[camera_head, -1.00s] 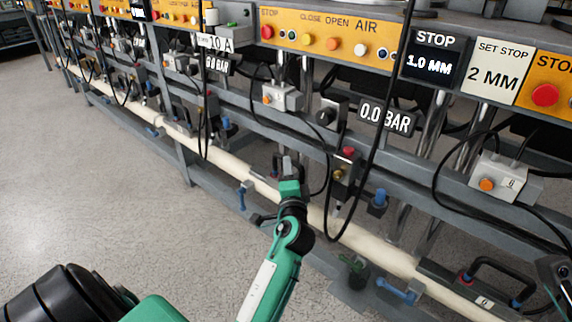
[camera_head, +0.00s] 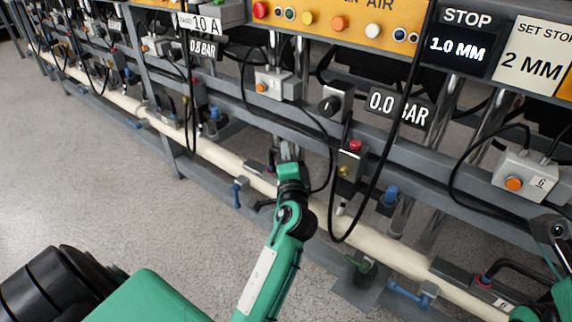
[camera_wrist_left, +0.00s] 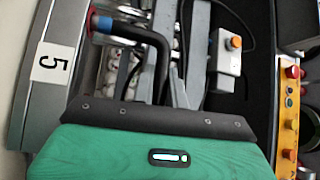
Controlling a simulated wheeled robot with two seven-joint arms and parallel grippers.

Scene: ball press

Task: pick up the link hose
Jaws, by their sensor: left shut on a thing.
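The link hose appears to be the black bent hose (camera_wrist_left: 135,34) in the left wrist view, with a blue collar (camera_wrist_left: 104,24) near its end beside the block marked 5 (camera_wrist_left: 52,64). My left gripper (camera_wrist_left: 182,45) has its grey fingers shut on the hose. Its grip is partly hidden by my own wrist.
A similar black hose (camera_head: 520,268) with coloured ends sits by a block at lower right. Thin black cables hang in front of the bench, one close to my left arm. A cream pipe (camera_head: 385,250) runs along the bottom. The floor (camera_head: 90,180) at left is clear.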

